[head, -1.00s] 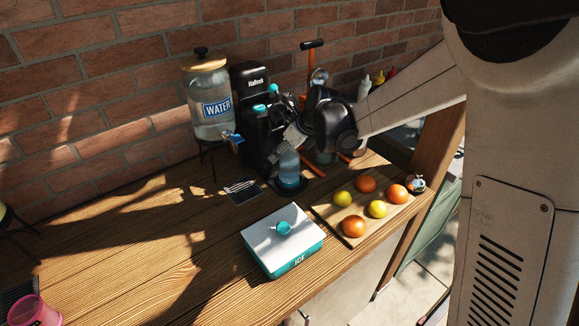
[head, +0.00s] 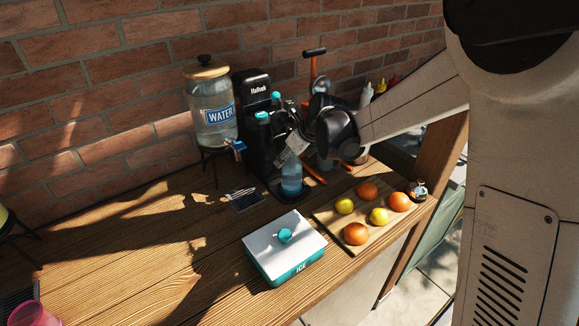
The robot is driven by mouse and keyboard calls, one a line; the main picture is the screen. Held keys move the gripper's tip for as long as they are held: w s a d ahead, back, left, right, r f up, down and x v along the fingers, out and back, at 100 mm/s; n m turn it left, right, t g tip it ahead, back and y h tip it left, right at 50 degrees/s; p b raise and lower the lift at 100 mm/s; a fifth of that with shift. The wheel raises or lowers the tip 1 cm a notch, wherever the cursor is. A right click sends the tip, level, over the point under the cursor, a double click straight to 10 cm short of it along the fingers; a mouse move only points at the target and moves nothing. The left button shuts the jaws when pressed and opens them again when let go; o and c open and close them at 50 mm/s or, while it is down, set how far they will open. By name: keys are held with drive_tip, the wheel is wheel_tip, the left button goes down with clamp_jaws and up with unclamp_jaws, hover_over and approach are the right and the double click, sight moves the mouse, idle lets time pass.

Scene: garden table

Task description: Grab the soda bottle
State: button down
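A clear blue-tinted bottle (head: 291,178), which I take for the soda bottle, stands upright at the foot of the black soda maker (head: 256,140) on the table. Its top is hidden behind the end of my gripper. My gripper (head: 294,147) comes in from the right, with its fingers close to the bottle's upper part and the soda maker's front. Its fingers are small and dark against the machine, so I cannot tell whether they are open or touch the bottle.
A water dispenser (head: 211,110) stands left of the soda maker. In front are an ice box (head: 285,262) and a board (head: 337,222) with oranges and lemons. Orange-handled tools and squeeze bottles (head: 367,94) are behind my gripper. The left of the wooden table (head: 140,240) is mostly free.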

drive_tip(key=shift+r, duration=1.55)
drive_tip(key=s+a+r+b, duration=0.1)
drive_tip(key=s+a+r, duration=0.6)
drive_tip(key=s, duration=0.1)
drive_tip(key=shift+s+a+r+b, duration=0.25)
drive_tip(key=shift+a+r+b, duration=0.05)
drive_tip(key=shift+a+r, duration=0.05)
drive_tip(key=c, duration=0.5)
unclamp_jaws()
drive_tip(key=shift+s+r, duration=0.1)
drive_tip(key=v, duration=1.1)
drive_tip(key=shift+s+d+r, duration=0.1)
drive_tip(key=shift+s+r, duration=0.05)
drive_tip(key=shift+r, duration=0.25)
drive_tip(key=shift+c, duration=0.9)
